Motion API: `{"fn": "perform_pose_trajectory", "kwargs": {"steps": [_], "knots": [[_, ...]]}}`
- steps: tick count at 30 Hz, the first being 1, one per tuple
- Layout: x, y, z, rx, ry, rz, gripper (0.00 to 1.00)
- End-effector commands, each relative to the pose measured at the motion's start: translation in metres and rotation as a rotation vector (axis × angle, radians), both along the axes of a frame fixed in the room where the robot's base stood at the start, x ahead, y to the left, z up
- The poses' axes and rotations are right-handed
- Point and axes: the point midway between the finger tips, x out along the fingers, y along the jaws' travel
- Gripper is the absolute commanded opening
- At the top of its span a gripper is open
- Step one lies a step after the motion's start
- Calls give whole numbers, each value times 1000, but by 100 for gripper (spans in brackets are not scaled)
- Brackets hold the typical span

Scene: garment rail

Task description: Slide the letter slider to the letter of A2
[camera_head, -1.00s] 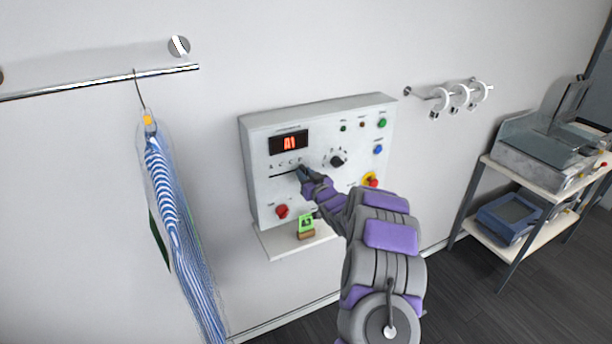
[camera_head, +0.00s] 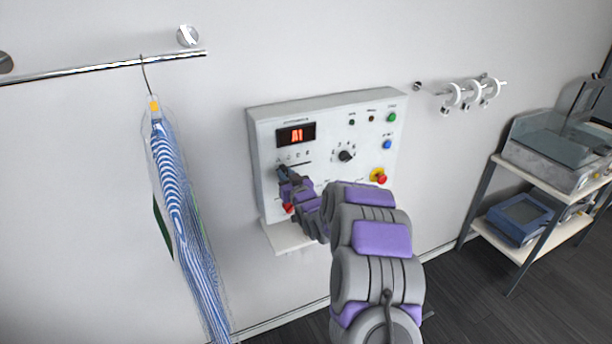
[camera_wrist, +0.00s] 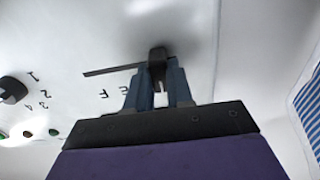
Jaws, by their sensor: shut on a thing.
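The control panel (camera_head: 325,185) is a pale box on the wall. Its red display (camera_head: 296,134) reads A1. The letter slider's dark knob (camera_wrist: 157,56) is between my fingertips in the wrist view, and my gripper (camera_wrist: 157,72) is shut on it. The slot (camera_wrist: 110,70) runs left from the knob there, with the letters F and E readable beside it; other letters are hidden by my fingers. In the head view my gripper (camera_head: 282,171) is at the left end of the slot and covers the knob.
A rotary dial (camera_head: 346,156) stands right of the slider, with a red emergency button (camera_head: 380,178) below right. A small shelf (camera_head: 285,238) is under the panel. A striped garment (camera_head: 180,210) hangs at left; a rack (camera_head: 535,180) stands at right.

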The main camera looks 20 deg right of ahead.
Motion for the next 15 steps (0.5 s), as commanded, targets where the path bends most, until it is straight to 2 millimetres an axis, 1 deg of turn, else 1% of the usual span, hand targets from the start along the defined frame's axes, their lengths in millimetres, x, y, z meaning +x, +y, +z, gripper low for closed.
{"fn": "perform_pose_trajectory", "kwargs": {"steps": [1,3,12,13,15], "knots": [[1,9,0,-3,-2,5,0],[1,12,1,-2,-3,3,0],[1,13,3,-3,-5,4,0],[1,14,3,-3,-5,4,23],[1,14,3,-4,-5,4,30]]}}
